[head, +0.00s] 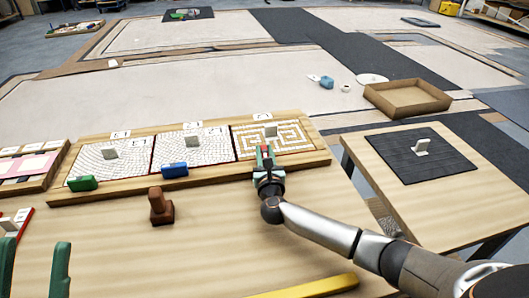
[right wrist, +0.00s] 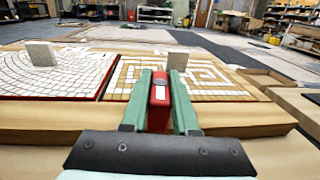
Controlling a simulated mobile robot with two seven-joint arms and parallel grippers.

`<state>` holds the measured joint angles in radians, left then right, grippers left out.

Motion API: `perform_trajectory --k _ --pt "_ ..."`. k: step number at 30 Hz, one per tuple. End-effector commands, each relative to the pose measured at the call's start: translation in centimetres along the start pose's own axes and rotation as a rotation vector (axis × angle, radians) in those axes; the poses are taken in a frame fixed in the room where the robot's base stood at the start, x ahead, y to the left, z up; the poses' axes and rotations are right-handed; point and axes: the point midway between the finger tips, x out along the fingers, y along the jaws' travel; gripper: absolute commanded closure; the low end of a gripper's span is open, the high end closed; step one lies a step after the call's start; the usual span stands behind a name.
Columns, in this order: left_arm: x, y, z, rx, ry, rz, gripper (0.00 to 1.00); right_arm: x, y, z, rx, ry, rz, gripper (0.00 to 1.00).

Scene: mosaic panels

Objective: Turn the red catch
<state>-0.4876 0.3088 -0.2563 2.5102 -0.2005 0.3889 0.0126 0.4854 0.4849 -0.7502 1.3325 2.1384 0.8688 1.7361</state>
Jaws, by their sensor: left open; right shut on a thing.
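The red catch (right wrist: 160,88) is between the two green fingers of my right gripper (right wrist: 161,78), which is shut on it. It sits at the front edge of the wooden tray (head: 205,185), before the yellow-and-white maze panel (head: 295,136). In the head view my right gripper (head: 265,155) mostly hides the catch, and its angle is hard to tell there. The wrist view shows a pale mark on its near end. My left gripper (head: 35,266) is open and empty at the lower left, above the table.
A green catch (head: 82,183) and a blue catch (head: 174,170) lie along the tray's front edge, before two white mosaic panels (head: 180,150). A brown stamp-like block (head: 160,208) stands on the table. A yellow bar (head: 310,288) lies in front. A side table (head: 375,160) holds a dark panel (head: 440,165).

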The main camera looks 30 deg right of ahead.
Motion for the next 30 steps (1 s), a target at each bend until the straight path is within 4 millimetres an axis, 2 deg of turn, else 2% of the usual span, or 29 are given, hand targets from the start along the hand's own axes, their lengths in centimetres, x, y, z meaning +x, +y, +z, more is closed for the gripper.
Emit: perform_trajectory --k 10,20,30 --pt "0.1 -0.1 -0.1 0.000 0.002 -0.005 0.50 0.0 0.1 0.0 0.002 0.000 0.003 1.00" --pt "0.5 -0.4 -0.6 -0.004 0.005 -0.007 0.50 0.1 1.0 0.8 0.021 -0.008 0.083 1.00" --pt "0.7 -0.5 -0.9 -0.003 0.007 0.001 0.50 0.1 0.4 0.6 0.005 -0.010 0.128 1.00"
